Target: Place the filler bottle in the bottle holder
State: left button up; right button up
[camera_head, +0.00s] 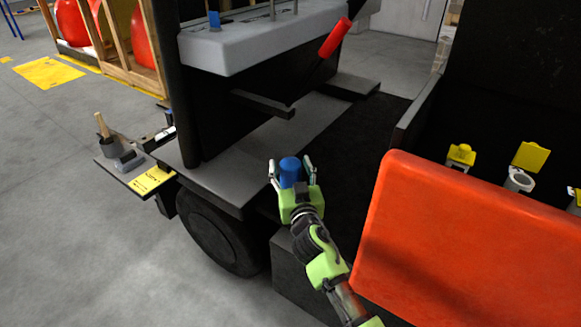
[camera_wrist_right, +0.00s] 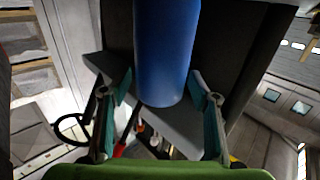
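The blue filler bottle (camera_head: 289,168) stands roughly upright between the fingers of my right gripper (camera_head: 290,172), over the dark vehicle's edge above the wheel. In the right wrist view the bottle (camera_wrist_right: 167,50) is a smooth blue cylinder, cut off by the top edge. The teal fingertips of the right gripper (camera_wrist_right: 163,88) press in on both its sides. The gripper's palm hides the bottle's lower part in the head view. I cannot make out for sure which thing is the bottle holder. My left gripper is not in view.
An orange panel (camera_head: 465,255) fills the right front. A small shelf (camera_head: 122,178) with a brush and a yellow label juts out at left. A grey console (camera_head: 255,42) and a red-handled lever (camera_head: 334,38) stand behind.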

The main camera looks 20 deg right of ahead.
dwell(0.3)
jog(key=s+a, duration=0.1)
jog(key=s, duration=1.2)
jog(key=shift+s+a+p, duration=0.2)
jog(key=shift+s+p, duration=0.15)
